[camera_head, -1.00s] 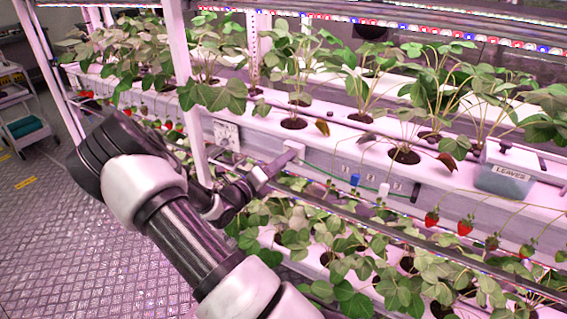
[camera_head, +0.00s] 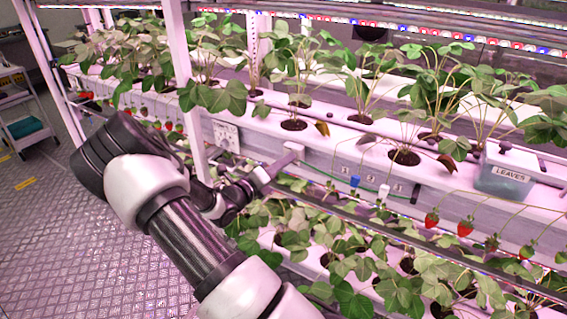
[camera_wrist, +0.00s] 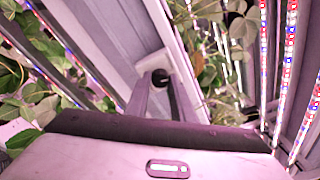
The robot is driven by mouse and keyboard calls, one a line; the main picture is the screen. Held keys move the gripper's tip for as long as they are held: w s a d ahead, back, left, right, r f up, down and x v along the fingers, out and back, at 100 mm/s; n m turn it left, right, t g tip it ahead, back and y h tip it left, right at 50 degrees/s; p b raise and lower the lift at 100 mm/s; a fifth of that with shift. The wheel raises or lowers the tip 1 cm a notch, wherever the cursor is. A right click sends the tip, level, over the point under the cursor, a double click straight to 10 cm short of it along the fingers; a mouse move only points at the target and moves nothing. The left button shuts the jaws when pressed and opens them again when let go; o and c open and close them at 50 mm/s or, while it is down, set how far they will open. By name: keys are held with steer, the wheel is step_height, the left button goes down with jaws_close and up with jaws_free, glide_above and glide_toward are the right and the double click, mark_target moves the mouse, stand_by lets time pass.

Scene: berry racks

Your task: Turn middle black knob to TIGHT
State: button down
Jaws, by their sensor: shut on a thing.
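The black knob (camera_wrist: 160,76) sits on a pale plate (camera_wrist: 152,58) at the rack's side in the wrist view. My gripper (camera_wrist: 159,88) reaches up to it, and its two fingers are shut on the knob, one on each side. In the head view my gripper (camera_head: 284,163) touches the rack's front face beside the white upright, and the knob is hidden there. The knob's marks, including any TIGHT label, cannot be read.
A white box with a dial (camera_head: 226,135) is on the rack left of my gripper. A blue clip (camera_head: 355,181) and white clip (camera_head: 384,189) are to the right. A LEAVES bin (camera_head: 507,170) stands on the shelf. Strawberry plants (camera_head: 330,240) fill the lower tier.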

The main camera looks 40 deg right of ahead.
steer(key=m+b, duration=0.4)
steer(key=m, duration=0.2)
steer(key=m+t+y+b, duration=0.1)
steer(key=m+b, duration=0.3)
steer(key=m, duration=0.1)
steer(key=m+t+y+b, duration=0.1)
steer(key=m+b, duration=0.4)
steer(key=m, duration=0.1)
steer(key=shift+s+m, duration=0.2)
steer(key=shift+m, duration=0.1)
steer(key=shift+r, duration=0.1)
stand_by(0.3)
steer(key=c, duration=1.5)
jaws_free()
steer(key=shift+r, duration=0.1)
